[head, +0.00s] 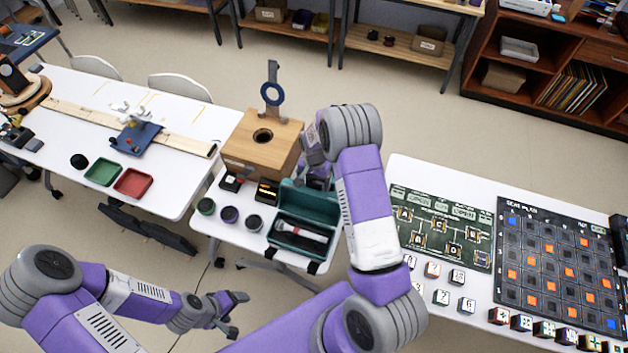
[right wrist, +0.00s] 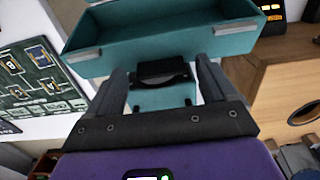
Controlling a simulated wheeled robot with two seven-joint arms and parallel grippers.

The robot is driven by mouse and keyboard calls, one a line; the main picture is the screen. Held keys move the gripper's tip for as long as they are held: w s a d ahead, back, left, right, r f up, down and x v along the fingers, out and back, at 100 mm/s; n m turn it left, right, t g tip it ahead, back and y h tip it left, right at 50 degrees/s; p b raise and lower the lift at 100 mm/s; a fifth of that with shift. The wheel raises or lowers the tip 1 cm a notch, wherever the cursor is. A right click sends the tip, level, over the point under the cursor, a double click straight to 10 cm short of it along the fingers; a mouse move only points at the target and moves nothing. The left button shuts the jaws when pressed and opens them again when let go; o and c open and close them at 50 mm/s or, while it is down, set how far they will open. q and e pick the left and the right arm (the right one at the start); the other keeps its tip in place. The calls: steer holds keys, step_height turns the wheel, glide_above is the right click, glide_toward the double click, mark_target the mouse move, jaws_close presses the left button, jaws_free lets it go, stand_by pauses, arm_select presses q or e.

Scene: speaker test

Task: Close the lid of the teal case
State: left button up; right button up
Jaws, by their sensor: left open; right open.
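The teal case (head: 276,237) stands open on the white table, with a pale cylindrical object (head: 301,232) lying inside. Its lid (head: 309,203) is raised at the back, partly hidden by my right arm. My right gripper (head: 318,172) is near the far side of the lid, largely hidden by my wrist. In the right wrist view, the open gripper (right wrist: 164,75) has teal case parts beyond and between its fingers, with a black handle-like piece; I cannot tell whether it touches them. My left gripper (head: 237,314) is open and empty, low at the left of the case.
A wooden box (head: 250,150) with a round hole stands behind the case. Several small dark round pots (head: 229,214) sit left of it. A green board (head: 440,232) and a black grid board (head: 555,262) lie on the right table.

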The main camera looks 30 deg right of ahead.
steer(key=c, duration=1.5)
steer(key=shift+a+r, duration=0.1)
steer(key=shift+a, duration=0.05)
